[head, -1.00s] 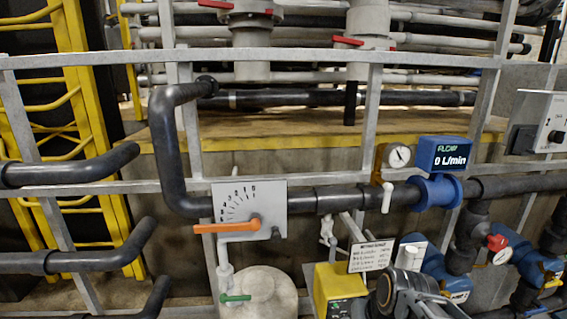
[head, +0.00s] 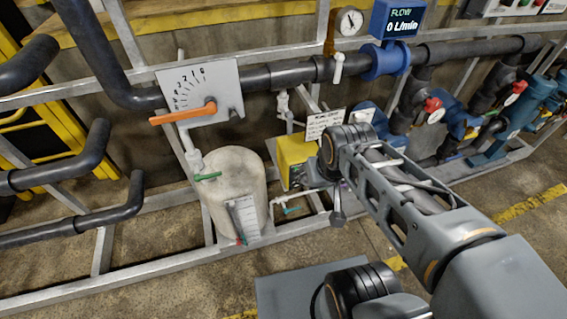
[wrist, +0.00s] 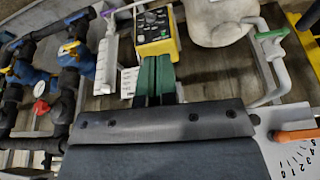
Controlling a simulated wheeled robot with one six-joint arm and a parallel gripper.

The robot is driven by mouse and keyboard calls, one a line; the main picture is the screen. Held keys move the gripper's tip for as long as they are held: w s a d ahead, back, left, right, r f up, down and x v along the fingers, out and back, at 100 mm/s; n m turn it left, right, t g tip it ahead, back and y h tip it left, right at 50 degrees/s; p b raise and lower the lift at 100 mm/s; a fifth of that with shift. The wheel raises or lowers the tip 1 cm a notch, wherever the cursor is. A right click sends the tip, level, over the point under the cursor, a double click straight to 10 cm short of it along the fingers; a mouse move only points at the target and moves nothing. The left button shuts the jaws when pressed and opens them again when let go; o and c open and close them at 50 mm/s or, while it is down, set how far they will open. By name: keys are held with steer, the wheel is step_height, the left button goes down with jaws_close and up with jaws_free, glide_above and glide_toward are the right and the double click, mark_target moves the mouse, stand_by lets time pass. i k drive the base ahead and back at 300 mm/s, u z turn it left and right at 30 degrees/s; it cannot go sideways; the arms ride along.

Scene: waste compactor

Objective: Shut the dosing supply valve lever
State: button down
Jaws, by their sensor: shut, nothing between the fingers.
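An orange lever (head: 184,114) sits on a white numbered scale plate (head: 222,88) on the dark pipe. It points left, tilted slightly down; the wrist view also shows it (wrist: 298,134). A small green lever (head: 208,176) is on the pale pipe at the top of the white tank (head: 236,205), and shows in the wrist view too (wrist: 272,34). Which one the task names is not labelled legibly. My gripper (head: 338,218) hangs in front of the yellow pump box (head: 297,158), right of both levers and apart from them. Its green fingers (wrist: 155,78) are shut and empty.
The blue flow display (head: 397,18) reads 0 L/min. A pressure gauge (head: 349,20) stands beside it. A grey rail frame (head: 115,283) runs along the pipes. Red-handled valves (head: 432,105) are at the right. Open floor lies in front.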

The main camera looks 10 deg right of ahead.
mark_target(286, 211)
steer(key=k, duration=1.05)
steer(key=u, duration=1.05)
steer(key=i, duration=1.6)
steer(key=z, duration=0.7)
